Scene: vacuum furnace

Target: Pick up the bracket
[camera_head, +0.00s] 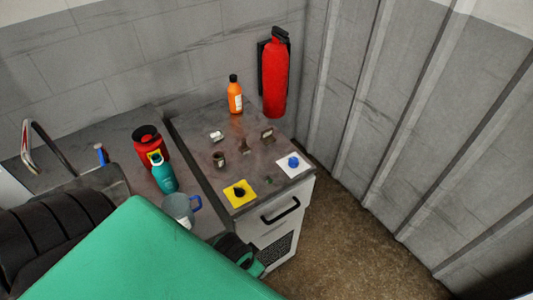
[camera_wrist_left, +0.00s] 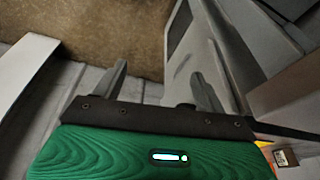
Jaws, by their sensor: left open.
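Several small brown and grey metal parts lie on the grey cabinet top (camera_head: 205,128) in the head view. An angular one that looks like a bracket (camera_head: 267,136) is near the right edge, with another upright part (camera_head: 245,147) to its left. I cannot tell for certain which is the bracket. My left gripper shows in the wrist view (camera_wrist_left: 160,85), its two fingers apart with nothing between them. In the head view my green arm largely hides it, low in front of the cabinet and well short of the parts. My right gripper is not in view.
An orange bottle (camera_head: 235,97) stands at the back. A yellow pad (camera_head: 240,194) and a white pad with a blue knob (camera_head: 293,162) lie at the front. A red flask (camera_head: 149,147), teal bottle (camera_head: 163,174) and clear mug (camera_head: 178,208) stand left. A corrugated wall is at right.

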